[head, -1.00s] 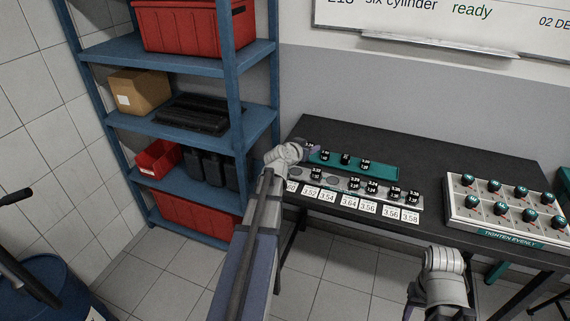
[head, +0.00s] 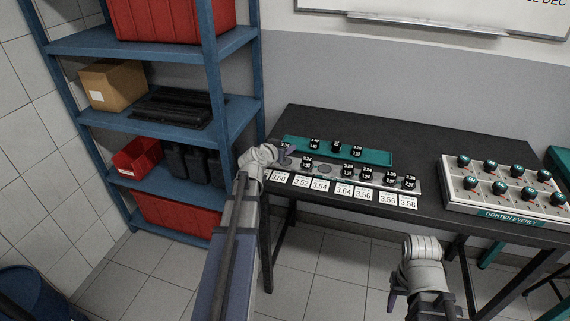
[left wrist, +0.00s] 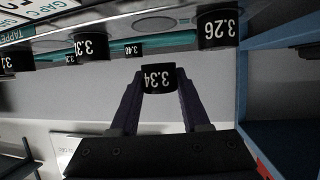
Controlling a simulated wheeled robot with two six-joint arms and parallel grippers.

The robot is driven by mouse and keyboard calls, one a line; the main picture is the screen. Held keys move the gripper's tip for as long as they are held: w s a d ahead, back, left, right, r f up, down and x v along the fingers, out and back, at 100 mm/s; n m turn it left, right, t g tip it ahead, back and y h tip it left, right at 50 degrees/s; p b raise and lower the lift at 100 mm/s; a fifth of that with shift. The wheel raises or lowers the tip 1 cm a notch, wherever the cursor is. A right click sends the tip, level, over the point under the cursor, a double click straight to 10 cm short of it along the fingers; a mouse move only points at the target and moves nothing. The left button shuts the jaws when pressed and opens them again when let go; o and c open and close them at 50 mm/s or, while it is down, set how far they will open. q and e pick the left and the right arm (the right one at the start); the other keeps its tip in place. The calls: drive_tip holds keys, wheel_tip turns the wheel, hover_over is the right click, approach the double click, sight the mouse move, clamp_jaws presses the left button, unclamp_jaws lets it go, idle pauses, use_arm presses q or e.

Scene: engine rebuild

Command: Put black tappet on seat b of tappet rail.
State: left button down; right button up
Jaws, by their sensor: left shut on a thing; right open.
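My left gripper (head: 285,152) is shut on a black tappet (left wrist: 158,78) marked 3.34, held in its fingertips in the left wrist view. In the head view this gripper is over the left end of the grey tappet rail (head: 335,178), close to the teal tray's left end. The rail carries several black tappets, one (head: 307,161) near its left end. An empty round seat (head: 324,169) shows just right of that tappet. The rail's leftmost part is partly hidden by my left gripper. I cannot read which seat is b. My right gripper (head: 412,305) is open and empty in front of the table.
A teal tray (head: 380,158) behind the rail holds several black tappets. White number cards (head: 344,191) line the rail's front. A grey holder (head: 480,200) with several knobs stands at right. Blue shelving (head: 216,105) is close on my left arm's left side.

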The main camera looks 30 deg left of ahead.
use_arm(q)
drive_tip(key=shift+f, duration=0.1)
wheel_tip(320, 180, down, 4)
drive_tip(key=b, duration=0.3)
drive_tip(key=shift+r, duration=0.25)
drive_tip(key=shift+b, duration=0.3)
drive_tip(key=shift+f, duration=0.2)
drive_tip(key=c, duration=0.7)
unclamp_jaws()
drive_tip(key=shift+o, duration=0.2)
drive_tip(key=shift+r, duration=0.15)
